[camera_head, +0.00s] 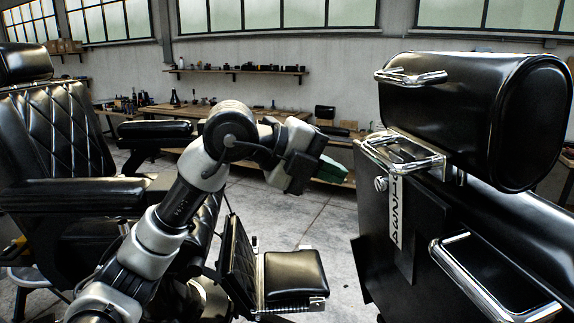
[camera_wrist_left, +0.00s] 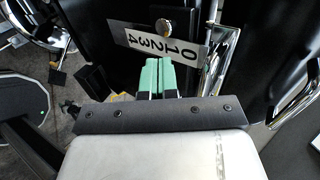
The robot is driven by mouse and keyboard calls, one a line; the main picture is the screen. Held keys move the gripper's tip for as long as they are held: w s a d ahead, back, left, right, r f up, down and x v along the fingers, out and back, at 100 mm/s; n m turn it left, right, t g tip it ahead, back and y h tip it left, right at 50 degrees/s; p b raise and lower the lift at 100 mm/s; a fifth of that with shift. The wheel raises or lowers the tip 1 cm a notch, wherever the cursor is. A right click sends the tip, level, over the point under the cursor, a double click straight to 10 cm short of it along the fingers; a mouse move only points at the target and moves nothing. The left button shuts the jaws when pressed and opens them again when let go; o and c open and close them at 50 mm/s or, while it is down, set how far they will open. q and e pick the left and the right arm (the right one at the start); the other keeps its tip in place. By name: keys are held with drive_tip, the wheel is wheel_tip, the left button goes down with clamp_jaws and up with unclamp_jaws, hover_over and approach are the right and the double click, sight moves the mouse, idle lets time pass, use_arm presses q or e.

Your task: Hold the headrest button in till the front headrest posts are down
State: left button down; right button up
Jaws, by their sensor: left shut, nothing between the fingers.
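The black cylindrical headrest (camera_head: 460,115) sits above the black chair back (camera_head: 370,225) at the right of the head view. A short chrome post (camera_head: 447,174) shows under it; the other posts are mostly hidden. A round silver button (camera_head: 380,184) is on the side of the back, beside a white number strip (camera_head: 396,215). Both the button (camera_wrist_left: 164,27) and the strip (camera_wrist_left: 165,45) also show in the wrist view. My left gripper (camera_head: 346,179) is shut and empty, its green fingers (camera_wrist_left: 153,70) pointing at the button with a gap visible. My right gripper is not in view.
Chrome handles stick out from the headrest (camera_head: 410,77) and lower chair side (camera_head: 480,280). A workbench (camera_head: 175,113) stands at the back. Open floor lies between.

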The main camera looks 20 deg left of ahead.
use_arm(q)
drive_tip(key=w+b+v, duration=0.1)
drive_tip(key=v, duration=0.5)
drive_tip(key=shift+a+b, duration=0.4)
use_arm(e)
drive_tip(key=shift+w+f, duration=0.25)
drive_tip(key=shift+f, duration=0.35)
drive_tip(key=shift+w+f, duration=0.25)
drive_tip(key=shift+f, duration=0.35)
use_arm(q)
drive_tip(key=shift+s, duration=0.1)
